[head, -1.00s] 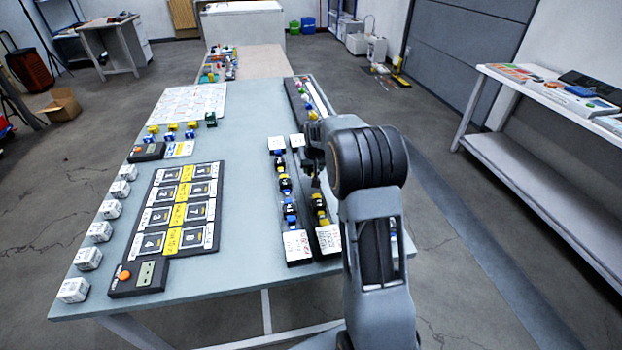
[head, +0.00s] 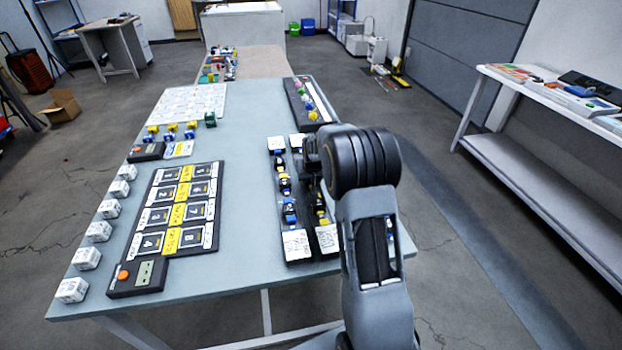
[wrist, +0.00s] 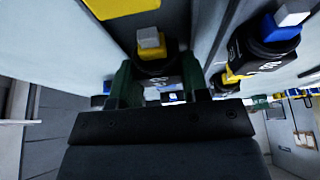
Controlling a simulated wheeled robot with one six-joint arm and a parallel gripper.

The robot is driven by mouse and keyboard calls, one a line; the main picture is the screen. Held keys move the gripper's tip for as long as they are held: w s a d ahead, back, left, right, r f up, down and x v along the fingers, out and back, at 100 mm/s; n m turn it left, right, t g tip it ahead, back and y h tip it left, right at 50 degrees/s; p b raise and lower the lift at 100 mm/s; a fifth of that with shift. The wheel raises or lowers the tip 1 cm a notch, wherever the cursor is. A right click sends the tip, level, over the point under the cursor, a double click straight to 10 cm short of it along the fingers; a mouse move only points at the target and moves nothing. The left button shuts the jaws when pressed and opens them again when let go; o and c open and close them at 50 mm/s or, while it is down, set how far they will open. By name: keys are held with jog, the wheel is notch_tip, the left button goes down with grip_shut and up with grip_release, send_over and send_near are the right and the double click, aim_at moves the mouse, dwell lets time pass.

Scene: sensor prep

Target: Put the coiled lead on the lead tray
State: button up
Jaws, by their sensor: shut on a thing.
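My gripper (wrist: 158,88) has green fingers shut on a coiled lead (wrist: 156,68), a black coil with a pale label, a yellow part and a grey tip. Whether it rests on something or hangs free I cannot tell. In the head view my gripper is largely hidden by my arm, over the far part of the right-hand of two narrow black trays. The right tray (head: 330,252) holds black coils with yellow parts. Which one is the lead tray I cannot tell. Another blue-ended coil (wrist: 265,50) is right of my gripper.
A black panel with numbered squares (head: 152,225) lies left of the trays, with bare table between. White cubes (head: 86,259) line the left edge. A black strip with coloured knobs (head: 303,118) lies beyond the trays. A shelf bench (head: 530,150) stands right.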

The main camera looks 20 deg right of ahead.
jog(key=shift+s+f, duration=0.25)
jog(key=shift+f, duration=0.3)
jog(key=o, duration=0.9)
jog(key=shift+f, duration=0.1)
jog(key=shift+o, duration=0.6)
jog(key=shift+r+p, duration=0.35)
jog(key=shift+r, duration=0.2)
jog(key=w+d+v, duration=0.1)
jog(key=v, duration=0.9)
jog(key=s+a+r, duration=0.1)
jog(key=s+a, duration=0.3)
jog(key=s, duration=0.4)
jog(key=s+a+r+n+g, duration=0.1)
jog(key=s+a, duration=0.3)
jog(key=s, duration=0.5)
jog(key=s+a+r+n, duration=0.1)
jog(key=s+a, duration=0.3)
jog(key=s, duration=0.5)
jog(key=shift+s+a+g+y, duration=0.25)
jog(key=shift+a+g+y, duration=0.05)
jog(key=shift+a+y, duration=0.1)
jog(key=shift+r, duration=0.1)
